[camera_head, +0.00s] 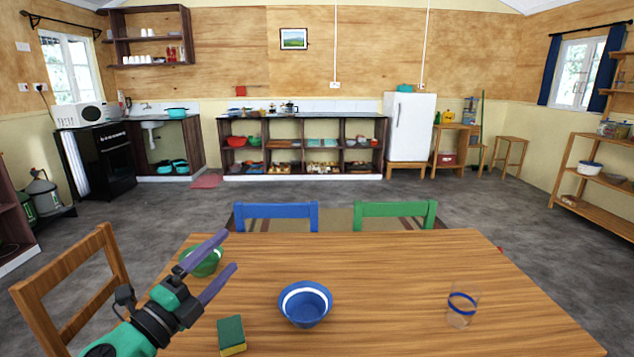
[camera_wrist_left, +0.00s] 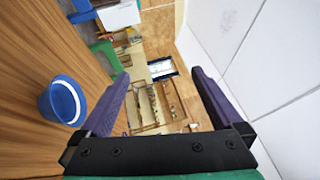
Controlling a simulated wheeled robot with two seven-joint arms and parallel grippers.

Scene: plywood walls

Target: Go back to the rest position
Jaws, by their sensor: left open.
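My left gripper (camera_head: 225,261) comes in from the lower left in the head view, raised over the left part of the wooden table (camera_head: 390,285). Its two purple fingers are spread apart with nothing between them. In the left wrist view the open fingers (camera_wrist_left: 160,105) frame the far room, and a blue bowl (camera_wrist_left: 64,102) shows to their left. My right gripper is in neither view.
On the table are a green bowl (camera_head: 204,262) partly behind my left fingers, a blue-and-white bowl (camera_head: 305,304), a sponge (camera_head: 231,336) and a glass (camera_head: 462,308). A wooden chair (camera_head: 75,285) stands left; blue (camera_head: 275,212) and green (camera_head: 394,209) chairs stand behind.

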